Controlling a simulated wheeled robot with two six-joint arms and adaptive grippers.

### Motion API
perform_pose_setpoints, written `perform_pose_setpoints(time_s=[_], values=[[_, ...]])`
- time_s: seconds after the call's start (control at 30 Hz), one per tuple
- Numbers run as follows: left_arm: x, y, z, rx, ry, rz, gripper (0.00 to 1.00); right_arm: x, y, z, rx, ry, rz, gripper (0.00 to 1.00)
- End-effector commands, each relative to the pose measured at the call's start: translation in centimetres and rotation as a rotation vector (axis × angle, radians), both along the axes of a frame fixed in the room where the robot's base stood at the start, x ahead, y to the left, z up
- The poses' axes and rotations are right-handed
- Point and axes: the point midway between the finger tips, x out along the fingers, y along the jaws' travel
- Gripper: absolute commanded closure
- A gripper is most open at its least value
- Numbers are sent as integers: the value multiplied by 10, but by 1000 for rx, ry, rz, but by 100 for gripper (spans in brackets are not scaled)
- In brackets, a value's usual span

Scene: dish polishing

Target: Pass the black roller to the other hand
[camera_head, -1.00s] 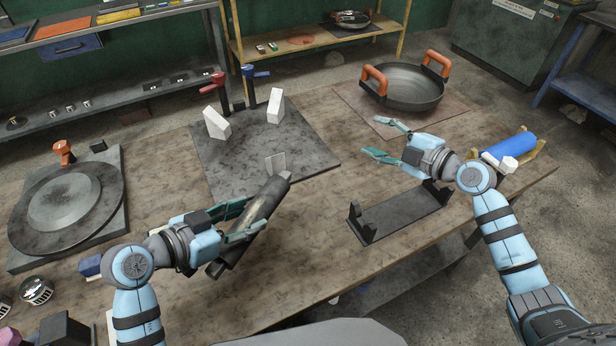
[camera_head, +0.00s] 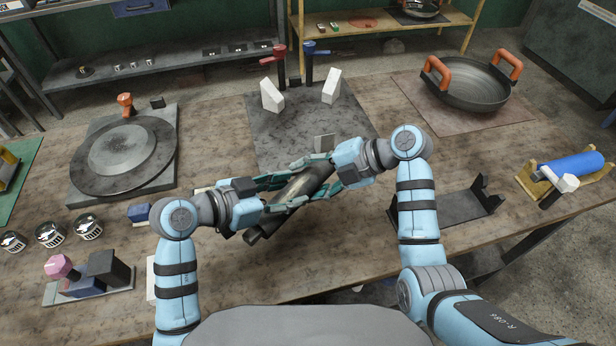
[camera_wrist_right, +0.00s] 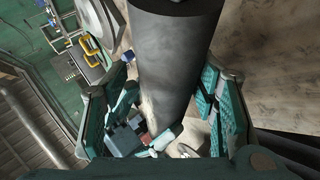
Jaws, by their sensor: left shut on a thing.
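The black roller (camera_head: 297,187) is held tilted above the table in front of the dark metal plate. My left gripper (camera_head: 284,191) is shut on it from the left. My right gripper (camera_head: 317,174) has come in from the right, with its fingers on either side of the roller's upper right part. In the right wrist view the roller (camera_wrist_right: 175,60) runs between the open teal fingers, close to the right-hand pads, with a small gap on the left. Contact there is hard to tell. The overlapping fingers hide part of the roller in the head view.
An empty black cradle (camera_head: 460,208) stands right of the grippers. A blue roller (camera_head: 572,165) rests on a wooden stand at the far right. A pan with orange handles (camera_head: 470,88) is at the back right. White blocks (camera_head: 271,96) stand on the dark plate (camera_head: 265,135).

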Motion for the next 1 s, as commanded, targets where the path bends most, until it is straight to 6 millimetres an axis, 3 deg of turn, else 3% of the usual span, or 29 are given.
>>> perform_pose_setpoints(time_s=[0.33,0.63,0.77,0.8,0.9,1.0], values=[[0,-1,1,-4,-2,-1,100,1,7,-5,0,-1,1,49],[-1,-1,0,-4,3,-3,100,2,8,-3,5,-4,0,97],[-1,-2,0,-5,6,-5,100,2,9,-2,8,-6,0,100],[-2,-2,0,-5,6,-5,51,2,9,-1,11,-9,0,100],[-2,-1,-1,-4,7,-5,35,2,9,-1,10,-8,0,100],[-1,-1,-1,-3,6,-4,34,2,9,-2,7,-6,0,100]])
